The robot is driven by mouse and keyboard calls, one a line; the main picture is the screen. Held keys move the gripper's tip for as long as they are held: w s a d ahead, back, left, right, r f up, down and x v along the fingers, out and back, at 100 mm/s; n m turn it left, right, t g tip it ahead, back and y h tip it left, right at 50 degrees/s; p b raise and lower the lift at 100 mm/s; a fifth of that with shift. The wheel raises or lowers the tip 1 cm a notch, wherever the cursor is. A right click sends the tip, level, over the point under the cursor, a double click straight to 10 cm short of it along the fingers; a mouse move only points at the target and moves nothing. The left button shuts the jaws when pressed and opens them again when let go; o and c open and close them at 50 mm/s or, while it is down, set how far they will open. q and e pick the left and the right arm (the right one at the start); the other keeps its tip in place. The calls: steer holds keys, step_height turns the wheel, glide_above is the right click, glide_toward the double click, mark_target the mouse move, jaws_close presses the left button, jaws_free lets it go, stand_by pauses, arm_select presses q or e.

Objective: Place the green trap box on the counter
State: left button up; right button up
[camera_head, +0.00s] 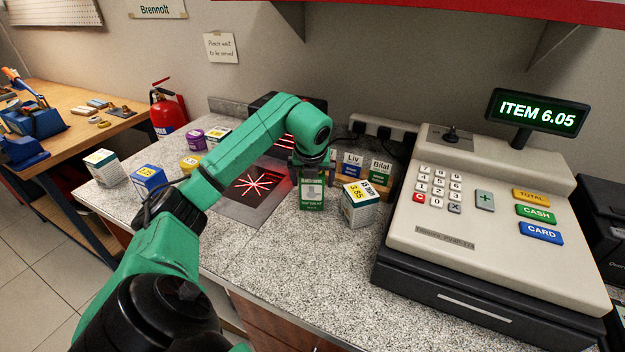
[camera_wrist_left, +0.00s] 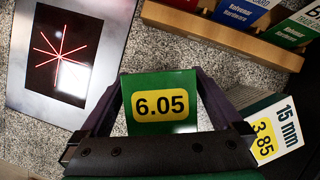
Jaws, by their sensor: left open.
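The green trap box (camera_head: 311,198) stands upright on the speckled counter (camera_head: 290,290), just right of the scanner plate (camera_head: 244,187). In the left wrist view the green trap box (camera_wrist_left: 160,122) shows a yellow label reading 6.05. My left gripper (camera_head: 311,173) is over the box from above, its jaws open. In the left wrist view its dark fingers lie on either side of the box. I cannot tell whether either finger touches it. My right gripper does not show.
A white-and-green box (camera_head: 359,206) marked 3.85 stands close to the right of the green one. The cash register (camera_head: 470,225) fills the counter's right. A wooden card holder (camera_head: 366,185) is behind. Several small boxes and tubs stand at left. The counter's front middle is clear.

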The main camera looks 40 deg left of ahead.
arm_select(q)
steer(key=v, duration=1.2)
